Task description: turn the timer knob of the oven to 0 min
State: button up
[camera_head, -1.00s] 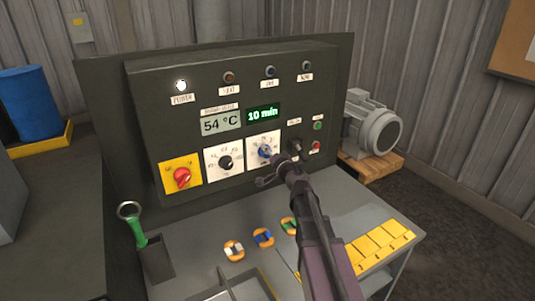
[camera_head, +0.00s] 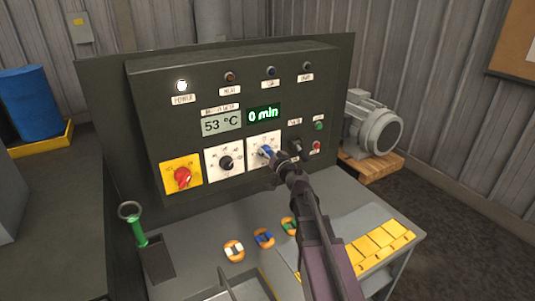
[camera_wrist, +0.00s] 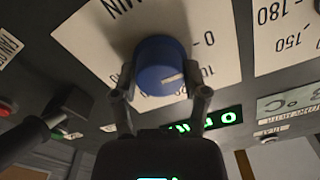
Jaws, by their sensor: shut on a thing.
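The blue timer knob (camera_head: 266,151) sits on a white dial plate on the oven's dark front panel. It also shows large in the wrist view (camera_wrist: 158,60), with a short white mark on its face towards the lower right, on the side of the "0" and "10" labels. My gripper (camera_wrist: 163,95) has one finger on each side of the knob and is shut on it. In the head view my gripper (camera_head: 277,165) reaches the knob from the lower right. The green timer display (camera_head: 263,115) reads 0 min.
A black-and-white dial (camera_head: 226,162) and a red switch (camera_head: 182,177) are left of the timer knob. A dark lever (camera_head: 295,147) and green and red buttons are close on its right. A grey temperature display (camera_head: 221,124) reads 53 °C.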

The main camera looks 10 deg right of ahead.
jog(key=o, duration=1.1)
jog(key=shift+o, duration=0.2)
jog(key=v, duration=1.2)
